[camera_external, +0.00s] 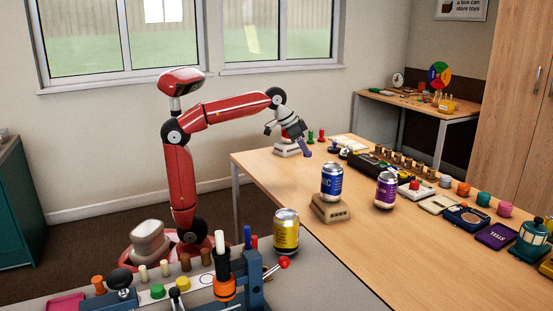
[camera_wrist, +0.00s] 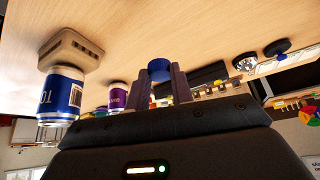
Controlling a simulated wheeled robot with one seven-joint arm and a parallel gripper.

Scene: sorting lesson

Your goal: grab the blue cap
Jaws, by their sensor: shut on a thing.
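My gripper (camera_wrist: 161,76) is shut on the blue cap (camera_wrist: 159,66), which sits between the two fingertips in the wrist view. In the external view my gripper (camera_external: 306,149) is at the end of the red arm, above the far left part of the wooden table (camera_external: 270,165). The cap is too small there to tell apart from the fingers.
A blue can (camera_external: 331,182) stands on a tan block (camera_external: 330,209), with a purple can (camera_external: 385,190) to its right. A yellow can (camera_external: 286,232) stands nearer the camera. Several coloured items line the table's far side. The table's front right is clear.

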